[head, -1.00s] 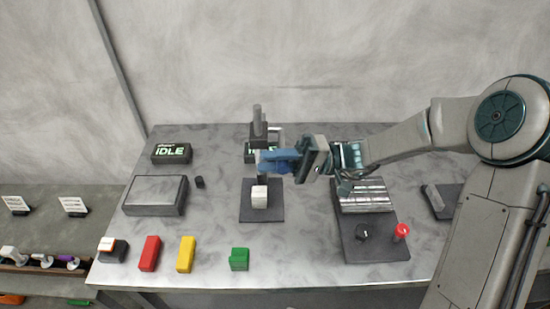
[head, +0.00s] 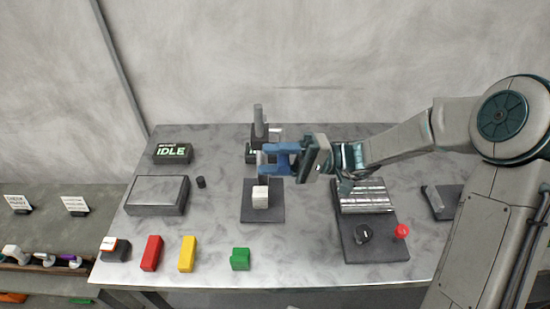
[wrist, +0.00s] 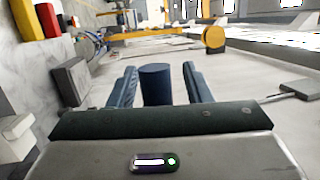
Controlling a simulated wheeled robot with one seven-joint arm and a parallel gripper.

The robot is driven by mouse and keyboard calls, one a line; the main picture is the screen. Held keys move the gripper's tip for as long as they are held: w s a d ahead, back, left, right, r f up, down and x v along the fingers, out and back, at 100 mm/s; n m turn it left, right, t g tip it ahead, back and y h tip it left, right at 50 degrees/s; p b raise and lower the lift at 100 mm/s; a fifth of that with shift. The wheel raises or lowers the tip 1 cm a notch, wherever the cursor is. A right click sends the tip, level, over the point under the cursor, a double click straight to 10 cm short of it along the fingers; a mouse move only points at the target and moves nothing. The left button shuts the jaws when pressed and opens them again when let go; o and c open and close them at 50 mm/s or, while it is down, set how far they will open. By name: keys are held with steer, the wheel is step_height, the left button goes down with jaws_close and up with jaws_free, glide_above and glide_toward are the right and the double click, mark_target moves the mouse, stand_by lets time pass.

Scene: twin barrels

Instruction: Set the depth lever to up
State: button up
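A device with an upright grey post (head: 258,117) stands at the back middle of the table. A white block (head: 260,197) sits on the dark plate (head: 263,216) in front of it. My gripper (head: 268,157) is open beside this device, its blue fingers pointing left, at about the height of the post's lower part. In the wrist view a dark blue cylinder (wrist: 155,84) stands between the two spread fingers, with narrow gaps on both sides. I cannot tell whether it is the depth lever. No lever is clearly marked as such, and my gripper hides part of the device.
A display reading IDLE (head: 172,153) and a grey box (head: 156,195) are at left. Red (head: 151,253), yellow (head: 187,253) and green (head: 240,259) blocks line the front. At right is a panel with a black knob (head: 363,233) and red button (head: 401,231).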

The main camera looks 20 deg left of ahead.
steer(key=b+v, duration=0.2)
steer(key=v, duration=1.1)
steer(key=shift+w+d+b, duration=0.25)
steer(key=shift+d+b, duration=0.05)
steer(key=shift+b, duration=0.05)
steer(key=shift+f, duration=0.1)
steer(key=s+d+f+m+t+h, duration=0.3)
steer(key=s+d+f+t+h, duration=0.15)
steer(key=s+h, duration=0.45)
steer(key=s+d+r+m+t+h, duration=0.1)
steer(key=d+t+h, duration=0.3)
steer(key=d, duration=0.4)
steer(key=s+d+m+t+h, duration=0.3)
steer(key=d+t, duration=0.2)
steer(key=d, duration=0.3)
steer(key=shift+s+d+r+h, duration=0.35)
steer(key=shift+r+h, duration=0.05)
steer(key=shift+t, duration=0.35)
steer(key=shift+c, duration=0.9)
